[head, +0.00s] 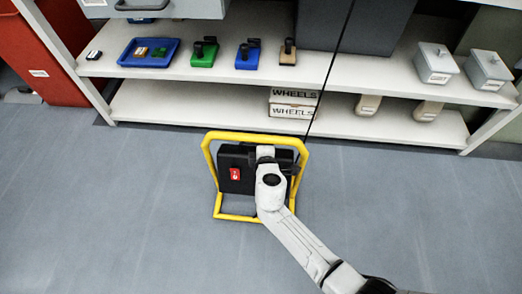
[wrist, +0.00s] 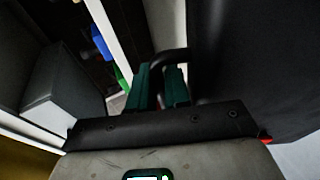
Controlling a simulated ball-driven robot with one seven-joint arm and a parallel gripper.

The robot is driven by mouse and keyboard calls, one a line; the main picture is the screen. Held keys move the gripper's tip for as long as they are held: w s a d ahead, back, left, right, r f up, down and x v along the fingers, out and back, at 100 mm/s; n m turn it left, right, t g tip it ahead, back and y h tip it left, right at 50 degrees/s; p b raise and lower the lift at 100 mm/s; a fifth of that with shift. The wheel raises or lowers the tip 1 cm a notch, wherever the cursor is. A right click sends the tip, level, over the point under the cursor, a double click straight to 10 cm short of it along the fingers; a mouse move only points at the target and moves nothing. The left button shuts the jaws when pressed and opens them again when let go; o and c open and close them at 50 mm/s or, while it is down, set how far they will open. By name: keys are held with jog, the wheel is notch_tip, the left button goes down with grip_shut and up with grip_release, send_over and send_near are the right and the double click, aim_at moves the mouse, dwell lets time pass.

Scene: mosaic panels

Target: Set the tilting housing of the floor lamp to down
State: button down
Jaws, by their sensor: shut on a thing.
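The floor lamp has a yellow tubular frame (head: 214,137) standing on the floor in front of the shelf. Its black tilting housing (head: 226,158) sits inside the frame, with a red switch (head: 235,174) on the face toward me. In the wrist view the housing (wrist: 255,60) is a large dark panel at the right. A black bar handle (wrist: 172,56) runs from it to my gripper (wrist: 160,86), whose green-tinted fingers are shut on it. In the head view my wrist covers the housing's right part, and the fingers are mostly hidden. The housing's exact tilt is hard to tell.
A white two-level shelf (head: 180,103) stands just behind the lamp. A red bin (head: 40,50) stands at left. The floor around the lamp is clear.

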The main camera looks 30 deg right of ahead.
jog(key=shift+w+d+f, duration=0.2)
jog(key=shift+w+f, duration=0.05)
jog(key=c, duration=1.5)
grip_release()
jog(key=shift+o, duration=0.2)
jog(key=shift+s+r, duration=0.1)
jog(key=p+v, duration=0.3)
jog(key=v, duration=0.7)
jog(key=shift+s+p, duration=0.25)
jog(key=shift+p, duration=0.15)
jog(key=shift+a, duration=0.2)
